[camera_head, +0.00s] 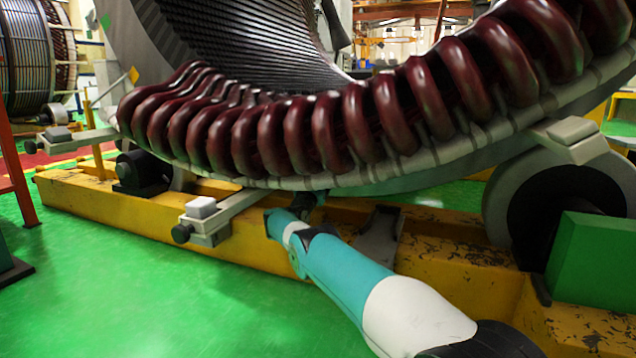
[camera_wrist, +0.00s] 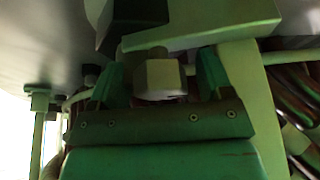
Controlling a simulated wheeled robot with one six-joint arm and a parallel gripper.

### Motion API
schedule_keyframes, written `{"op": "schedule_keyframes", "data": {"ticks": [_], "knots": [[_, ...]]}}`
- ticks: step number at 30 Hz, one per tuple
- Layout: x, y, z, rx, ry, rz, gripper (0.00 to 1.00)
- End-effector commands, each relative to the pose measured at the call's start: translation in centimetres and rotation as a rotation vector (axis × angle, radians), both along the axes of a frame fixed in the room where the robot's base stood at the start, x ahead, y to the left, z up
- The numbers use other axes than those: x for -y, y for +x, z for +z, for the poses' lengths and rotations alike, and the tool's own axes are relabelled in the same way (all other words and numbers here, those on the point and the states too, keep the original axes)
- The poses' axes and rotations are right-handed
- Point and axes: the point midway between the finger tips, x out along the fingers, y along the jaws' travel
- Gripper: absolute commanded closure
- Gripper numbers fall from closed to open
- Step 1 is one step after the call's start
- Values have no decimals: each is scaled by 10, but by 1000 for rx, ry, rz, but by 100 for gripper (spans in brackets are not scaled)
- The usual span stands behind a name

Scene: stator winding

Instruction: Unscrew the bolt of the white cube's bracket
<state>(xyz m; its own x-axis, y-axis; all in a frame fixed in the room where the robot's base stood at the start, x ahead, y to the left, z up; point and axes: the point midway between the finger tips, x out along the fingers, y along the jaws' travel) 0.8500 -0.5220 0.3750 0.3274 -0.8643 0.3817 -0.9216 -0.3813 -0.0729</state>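The white cube (camera_head: 201,207) sits on a light bracket (camera_head: 232,207) below the stator's lower edge. A dark round knob (camera_head: 181,233) shows at the bracket's outer end. My teal and white arm reaches in under the stator to the right of the cube, where my gripper is mostly hidden in the head view. In the wrist view, my gripper (camera_wrist: 160,75) has its two fingers apart, on either side of a pale hex bolt head (camera_wrist: 158,77). Small gaps seem to show beside the head. A flat bar (camera_wrist: 205,28) lies just above the bolt.
Dark red winding coils (camera_head: 330,125) hang close above my arm. A yellow steel frame (camera_head: 120,215) with rollers (camera_head: 560,205) runs beneath the stator. A green block (camera_head: 595,255) stands at right. The green floor (camera_head: 130,300) is clear at front left.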

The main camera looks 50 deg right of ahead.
Motion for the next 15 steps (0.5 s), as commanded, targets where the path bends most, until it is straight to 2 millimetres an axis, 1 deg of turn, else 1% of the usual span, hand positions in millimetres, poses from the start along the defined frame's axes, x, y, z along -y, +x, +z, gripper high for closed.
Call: {"op": "schedule_keyframes", "data": {"ticks": [1,2,3,5,6,11,15], "knots": [[0,0,0,0,0,0,36],[0,0,0,0,0,0,43],[0,0,0,0,0,0,52],[0,0,0,0,0,0,66],[0,0,0,0,0,0,76],[0,0,1,-10,-4,0,76],[0,0,6,-84,-31,-1,76]]}}
